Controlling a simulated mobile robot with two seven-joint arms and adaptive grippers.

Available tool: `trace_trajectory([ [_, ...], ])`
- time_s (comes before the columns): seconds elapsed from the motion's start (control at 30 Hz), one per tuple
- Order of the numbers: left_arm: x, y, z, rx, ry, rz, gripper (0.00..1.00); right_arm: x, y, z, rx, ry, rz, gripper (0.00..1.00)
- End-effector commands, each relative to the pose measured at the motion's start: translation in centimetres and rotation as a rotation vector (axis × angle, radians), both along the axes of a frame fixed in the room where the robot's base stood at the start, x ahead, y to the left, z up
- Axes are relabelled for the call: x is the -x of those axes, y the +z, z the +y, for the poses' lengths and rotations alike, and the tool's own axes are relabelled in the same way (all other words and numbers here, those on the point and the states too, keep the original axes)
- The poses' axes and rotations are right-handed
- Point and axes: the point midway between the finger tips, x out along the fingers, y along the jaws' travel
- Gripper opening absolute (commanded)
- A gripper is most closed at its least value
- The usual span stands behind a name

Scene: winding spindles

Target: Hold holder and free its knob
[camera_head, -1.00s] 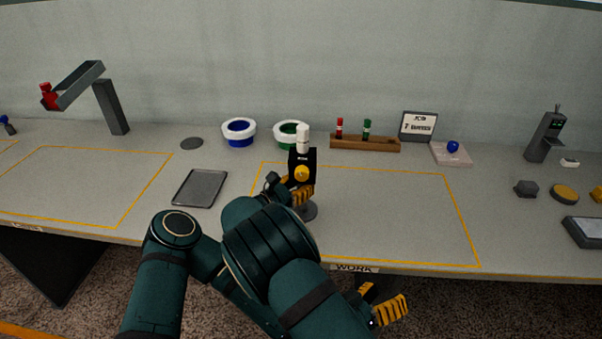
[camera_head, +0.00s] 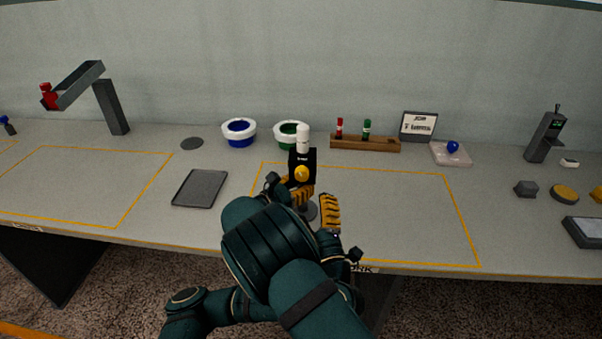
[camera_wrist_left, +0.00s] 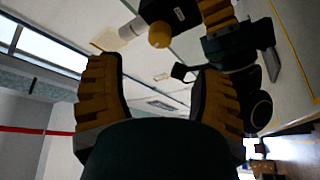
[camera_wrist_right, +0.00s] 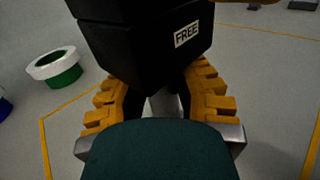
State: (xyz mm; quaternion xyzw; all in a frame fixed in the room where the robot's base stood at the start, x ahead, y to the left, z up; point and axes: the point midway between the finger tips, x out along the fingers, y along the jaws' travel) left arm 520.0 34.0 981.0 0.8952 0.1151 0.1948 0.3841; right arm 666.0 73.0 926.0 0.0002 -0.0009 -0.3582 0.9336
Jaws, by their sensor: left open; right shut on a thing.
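The holder (camera_head: 302,166) is a black block with a white cylinder (camera_head: 303,139) on top and a round yellow knob (camera_head: 302,173) on its front. In the right wrist view the holder (camera_wrist_right: 145,35) bears a label reading "FREE". My right gripper (camera_wrist_right: 160,95) is shut on the holder's narrower part below the block.
Blue (camera_head: 239,132) and green (camera_head: 291,134) white-rimmed bowls stand behind. A wooden rack (camera_head: 365,144) with red and green pieces and a small sign (camera_head: 418,126) are behind right. A grey tray (camera_head: 200,188) lies left. The outlined area right of the holder is clear.

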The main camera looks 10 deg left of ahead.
Motion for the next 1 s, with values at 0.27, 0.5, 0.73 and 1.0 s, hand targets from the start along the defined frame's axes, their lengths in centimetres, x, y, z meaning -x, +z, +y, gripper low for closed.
trace_trajectory([
  [0.27, -4.9, 1.3, 1.9, -0.001, 0.002, 0.0, 0.66, 0.2, -0.6, -0.1, -0.001, -0.002, 0.011, 0.0],
  [0.5, -8.0, 2.3, 3.1, 0.0, -0.001, 0.0, 0.66, 0.2, -0.6, -0.1, -0.001, -0.002, 0.011, 0.0],
  [0.73, -9.0, 2.6, 3.5, 0.0, -0.004, -0.001, 0.66, 0.2, -0.6, -0.1, -0.001, -0.002, 0.011, 0.0],
  [1.0, -9.0, 2.6, 3.5, -0.001, -0.005, -0.001, 0.61, 0.2, -0.6, -0.1, -0.001, -0.002, 0.011, 0.0],
])
